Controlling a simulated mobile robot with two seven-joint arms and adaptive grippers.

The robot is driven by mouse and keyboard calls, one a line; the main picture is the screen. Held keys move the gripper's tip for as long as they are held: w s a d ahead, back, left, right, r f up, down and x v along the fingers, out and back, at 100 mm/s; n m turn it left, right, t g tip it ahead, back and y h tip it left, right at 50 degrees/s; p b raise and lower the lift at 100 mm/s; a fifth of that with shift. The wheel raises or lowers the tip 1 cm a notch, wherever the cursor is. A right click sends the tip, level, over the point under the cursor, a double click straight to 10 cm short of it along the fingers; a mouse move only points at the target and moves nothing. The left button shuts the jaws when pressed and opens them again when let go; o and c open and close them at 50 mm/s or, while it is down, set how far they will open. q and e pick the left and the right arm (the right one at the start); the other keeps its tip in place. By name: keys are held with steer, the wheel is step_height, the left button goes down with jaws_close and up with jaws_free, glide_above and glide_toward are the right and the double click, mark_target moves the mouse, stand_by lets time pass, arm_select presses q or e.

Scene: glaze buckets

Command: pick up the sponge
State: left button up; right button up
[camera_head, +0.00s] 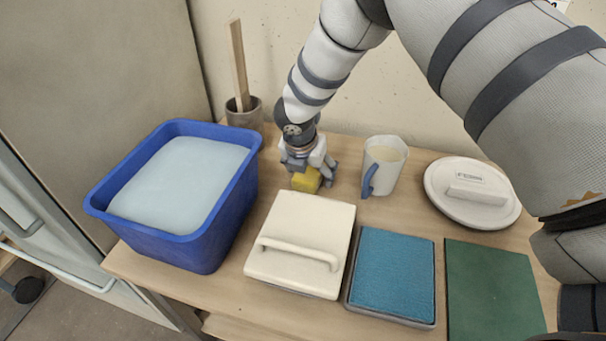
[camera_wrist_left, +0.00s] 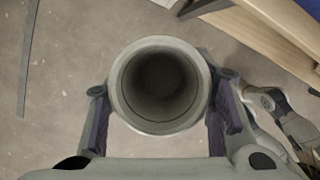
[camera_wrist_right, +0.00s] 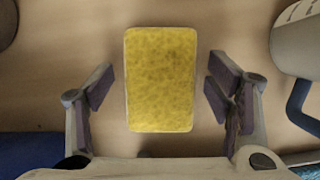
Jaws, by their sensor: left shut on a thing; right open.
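The yellow sponge (camera_head: 306,181) lies on the wooden table behind the cream lid. In the right wrist view the sponge (camera_wrist_right: 160,80) is upright in the picture, between the fingers with a gap on both sides. My right gripper (camera_head: 310,172) is open above it and partly hides it in the head view; its fingers also show in the right wrist view (camera_wrist_right: 162,82). My left gripper (camera_wrist_left: 158,105) is shut on a grey round hollow vessel (camera_wrist_left: 123,112), held over the floor. The left gripper is out of the head view.
A blue tub (camera_head: 230,210) with pale liquid stands left. A pot with a stick (camera_head: 246,115) is behind it. A pitcher (camera_head: 392,178) is right of the sponge. A cream lid (camera_head: 290,225), blue pad (camera_head: 393,275), green board (camera_head: 492,290) and round lid (camera_head: 450,210) fill the table.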

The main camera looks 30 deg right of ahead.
mark_target(309, 168)
steer(key=shift+c, duration=0.3)
steer(key=c, duration=1)
